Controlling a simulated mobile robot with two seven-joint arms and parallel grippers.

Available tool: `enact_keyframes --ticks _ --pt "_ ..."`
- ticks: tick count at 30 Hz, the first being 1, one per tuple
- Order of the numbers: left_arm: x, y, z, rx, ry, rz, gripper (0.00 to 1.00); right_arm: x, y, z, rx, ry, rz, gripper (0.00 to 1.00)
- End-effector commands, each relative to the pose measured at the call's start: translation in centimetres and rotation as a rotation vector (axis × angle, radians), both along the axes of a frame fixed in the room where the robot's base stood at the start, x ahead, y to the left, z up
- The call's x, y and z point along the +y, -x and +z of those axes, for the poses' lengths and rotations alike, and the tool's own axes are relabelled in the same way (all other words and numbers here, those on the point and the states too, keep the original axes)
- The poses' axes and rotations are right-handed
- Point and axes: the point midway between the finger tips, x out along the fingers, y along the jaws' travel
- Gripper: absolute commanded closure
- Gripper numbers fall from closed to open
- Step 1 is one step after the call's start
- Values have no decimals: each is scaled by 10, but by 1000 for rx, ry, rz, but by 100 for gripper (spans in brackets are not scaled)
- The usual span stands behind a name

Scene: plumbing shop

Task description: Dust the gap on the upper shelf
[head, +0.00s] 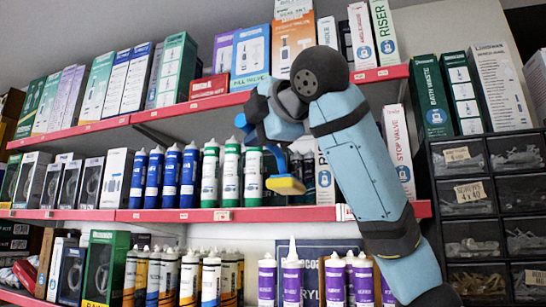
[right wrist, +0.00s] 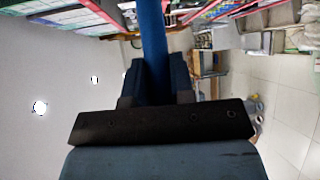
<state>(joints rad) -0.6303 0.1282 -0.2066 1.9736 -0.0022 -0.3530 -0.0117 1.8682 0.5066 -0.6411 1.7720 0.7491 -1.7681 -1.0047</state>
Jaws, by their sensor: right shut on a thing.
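My right gripper (head: 258,112) is raised in front of the shelves in the head view. In the right wrist view the right gripper (right wrist: 154,82) is shut on a blue handle (right wrist: 153,35). In the head view a duster (head: 286,186) with a blue top and yellow underside shows below the gripper. It is in front of or within the space right of the green cartridges on the middle shelf; contact is unclear. The upper shelf (head: 110,126) has a red front edge and is partly hidden by my arm. My left gripper is not in view.
Blue cartridges (head: 172,175) and green-labelled cartridges (head: 231,172) stand on the middle shelf (head: 170,215). A stop valve box (head: 399,150) stands right of my arm. Boxes line the upper shelf, including a low red box (head: 208,87). A drawer cabinet (head: 490,210) stands at the right.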

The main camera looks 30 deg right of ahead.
Motion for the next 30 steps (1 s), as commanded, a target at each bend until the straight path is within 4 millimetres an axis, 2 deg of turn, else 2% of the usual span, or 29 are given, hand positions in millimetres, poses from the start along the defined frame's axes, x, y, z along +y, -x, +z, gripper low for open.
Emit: enact_keyframes --ticks 10,30 --pt "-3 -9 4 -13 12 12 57 -15 -13 0 0 -2 0 100" --pt "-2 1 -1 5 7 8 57 -56 -48 0 0 -1 1 100"
